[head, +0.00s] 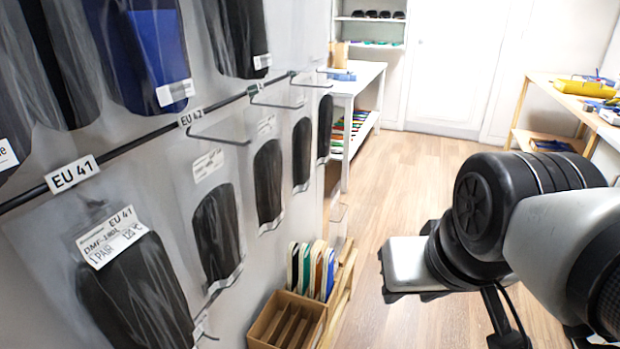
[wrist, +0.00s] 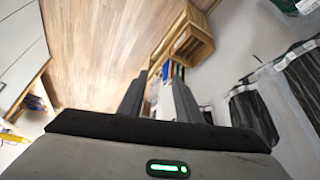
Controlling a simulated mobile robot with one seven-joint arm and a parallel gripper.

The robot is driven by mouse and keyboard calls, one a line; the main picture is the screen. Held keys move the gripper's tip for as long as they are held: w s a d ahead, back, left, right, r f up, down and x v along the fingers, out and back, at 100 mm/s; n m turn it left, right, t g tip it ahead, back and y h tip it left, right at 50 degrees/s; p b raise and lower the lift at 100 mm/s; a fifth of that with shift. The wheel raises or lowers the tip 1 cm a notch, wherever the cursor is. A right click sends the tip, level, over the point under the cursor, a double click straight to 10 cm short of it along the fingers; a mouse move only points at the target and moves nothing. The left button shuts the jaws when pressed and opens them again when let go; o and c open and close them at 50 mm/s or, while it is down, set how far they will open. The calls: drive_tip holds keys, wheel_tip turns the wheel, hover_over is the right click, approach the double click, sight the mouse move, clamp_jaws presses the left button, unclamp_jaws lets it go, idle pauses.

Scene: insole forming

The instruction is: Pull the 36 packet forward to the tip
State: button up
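No packet marked 36 can be read in either view. Clear packets with dark insoles hang on hooks along the wall at left in the head view. The nearest packet (head: 135,285) carries a label reading EU 41. Another packet (head: 215,225) hangs beyond it, with smaller ones farther off whose labels are too small to read. My gripper (wrist: 158,88) is open and empty in the wrist view, its two dark fingers apart over the floor. In the head view its pale body shows right of the wall, clear of the packets.
A rail with tags EU 41 (head: 72,173) and EU 42 (head: 190,117) runs along the wall, and empty-looking wire hooks (head: 215,137) stick out. A wooden box (head: 288,318) stands low beside the wall. Wood floor (head: 420,165) is open between the white table (head: 352,78) and the right-hand bench.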

drive_tip(key=o, duration=0.4)
drive_tip(key=shift+c, duration=0.2)
drive_tip(key=o, duration=0.4)
drive_tip(key=shift+a+f+g, duration=0.2)
drive_tip(key=shift+f+g, duration=0.05)
drive_tip(key=shift+g, duration=0.05)
drive_tip(key=o, duration=0.3)
drive_tip(key=a+f+m+g+y+p, duration=0.1)
drive_tip(key=a+g, duration=0.1)
drive_tip(key=s+a+f+m+g+y+p, duration=0.1)
drive_tip(key=a+f+g+y+p, duration=0.1)
drive_tip(key=a+f+m+g+y+p, duration=0.1)
drive_tip(key=a+g, duration=0.1)
drive_tip(key=shift+s+a+f+m+y+p, duration=0.2)
drive_tip(key=shift+s+a+m+y+p, duration=0.1)
drive_tip(key=shift+y+p, duration=0.1)
drive_tip(key=shift+o, duration=0.2)
drive_tip(key=w+a+m+g+y+p, duration=0.2)
drive_tip(key=a+m+y+p, duration=0.1)
drive_tip(key=a+m+y, duration=0.25)
drive_tip(key=w+d+f+m+t+y+p, duration=0.1)
drive_tip(key=w+f+m+t+y+p, duration=0.4)
drive_tip(key=w+m+t, duration=0.5)
drive_tip(key=m+y, duration=0.1)
drive_tip(key=m, duration=0.2)
drive_tip(key=shift+w+f, duration=0.25)
drive_tip(key=shift+f, duration=0.15)
drive_tip(key=shift+m, duration=0.25)
